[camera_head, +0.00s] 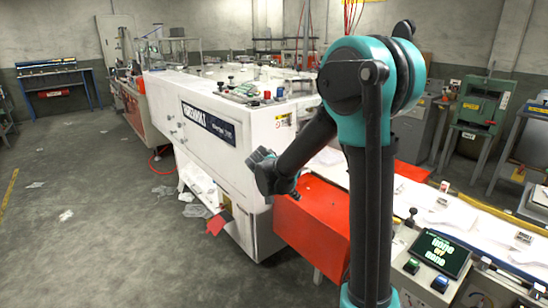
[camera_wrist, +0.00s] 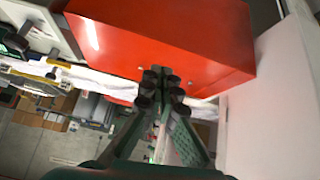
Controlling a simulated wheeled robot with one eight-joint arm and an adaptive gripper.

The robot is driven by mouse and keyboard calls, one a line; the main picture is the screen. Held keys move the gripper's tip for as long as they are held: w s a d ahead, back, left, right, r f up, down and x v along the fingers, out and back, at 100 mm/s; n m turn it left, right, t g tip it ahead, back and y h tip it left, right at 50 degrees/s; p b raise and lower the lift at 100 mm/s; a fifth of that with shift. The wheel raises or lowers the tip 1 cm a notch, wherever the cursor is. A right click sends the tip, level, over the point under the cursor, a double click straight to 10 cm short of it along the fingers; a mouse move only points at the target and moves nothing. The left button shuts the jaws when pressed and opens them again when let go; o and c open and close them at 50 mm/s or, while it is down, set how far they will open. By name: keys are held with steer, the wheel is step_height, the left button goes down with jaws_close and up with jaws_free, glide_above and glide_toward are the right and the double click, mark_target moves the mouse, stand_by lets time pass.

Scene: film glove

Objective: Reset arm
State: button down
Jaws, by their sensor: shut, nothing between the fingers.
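My arm, dark with teal joints, rises in front of the machine in the head view and bends down to the left. My gripper (camera_head: 288,194) is at its end, beside the red box-shaped part of the machine (camera_head: 315,228). In the wrist view my gripper (camera_wrist: 160,78) points at the same red box (camera_wrist: 165,35). Its fingers are together with nothing between them. I cannot tell how far the fingertips are from the red surface.
A long white machine (camera_head: 215,130) fills the middle. A conveyor (camera_head: 450,222) runs to the right, with a control screen (camera_head: 439,254) near its front. Scraps of film (camera_head: 200,187) lie by the machine. The grey floor (camera_head: 100,240) at left is mostly free.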

steer(key=s+d+f+n+y, duration=0.2)
steer(key=s+n, duration=0.1)
steer(key=s, duration=0.5)
steer(key=s+d+f+n+y, duration=0.2)
steer(key=s+n, duration=0.1)
steer(key=s, duration=0.5)
steer(key=s+d+f+n+y, duration=0.2)
steer(key=s+n, duration=0.1)
steer(key=s, duration=0.5)
steer(key=shift+d+f+n, duration=0.15)
steer(key=shift+d+n, duration=0.15)
steer(key=shift+d, duration=0.1)
steer(key=shift+s, duration=0.1)
